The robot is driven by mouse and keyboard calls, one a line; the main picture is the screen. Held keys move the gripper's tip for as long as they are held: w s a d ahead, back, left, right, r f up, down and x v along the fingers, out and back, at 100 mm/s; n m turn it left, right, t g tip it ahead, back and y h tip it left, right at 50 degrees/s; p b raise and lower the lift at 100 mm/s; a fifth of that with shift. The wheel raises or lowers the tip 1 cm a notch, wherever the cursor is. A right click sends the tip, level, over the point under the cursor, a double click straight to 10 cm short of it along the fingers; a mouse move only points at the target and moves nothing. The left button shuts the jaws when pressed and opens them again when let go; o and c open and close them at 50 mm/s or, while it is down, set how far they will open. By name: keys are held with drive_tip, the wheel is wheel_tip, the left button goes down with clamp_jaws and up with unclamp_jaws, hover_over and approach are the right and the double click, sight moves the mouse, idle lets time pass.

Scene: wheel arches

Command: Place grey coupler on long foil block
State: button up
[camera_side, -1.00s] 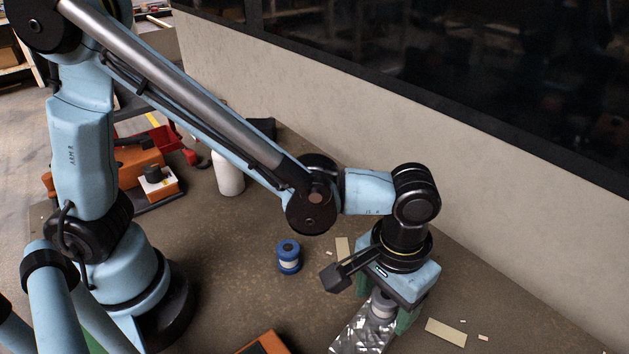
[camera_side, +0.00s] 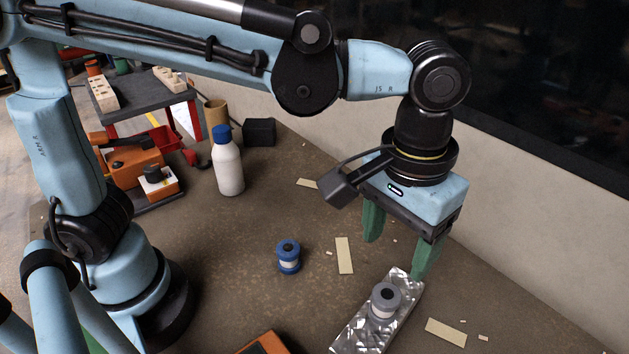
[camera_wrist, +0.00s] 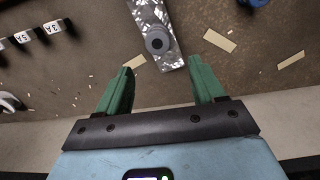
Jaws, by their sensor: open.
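The grey coupler (camera_side: 384,299) stands upright on the long foil block (camera_side: 352,332), a shiny silver slab lying on the table. In the wrist view the coupler (camera_wrist: 156,41) sits on the foil block (camera_wrist: 146,14) too, beyond the fingertips. My gripper (camera_side: 392,258) is above and behind the coupler, its green fingers spread with nothing between them. In the wrist view my gripper (camera_wrist: 160,76) is also open and empty, apart from the coupler.
A blue coupler (camera_side: 288,257) stands left of the foil block. A white bottle with a blue cap (camera_side: 228,165) stands farther back. Cream strips (camera_side: 344,255) lie on the table. An orange item (camera_side: 264,344) is at the front edge. A wall runs behind my gripper.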

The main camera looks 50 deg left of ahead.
drive_tip(key=a+f+t, duration=0.2)
drive_tip(key=a+t, duration=0.5)
drive_tip(key=a, duration=1.7)
drive_tip(key=shift+w+f, duration=0.35)
drive_tip(key=shift+w, duration=0.05)
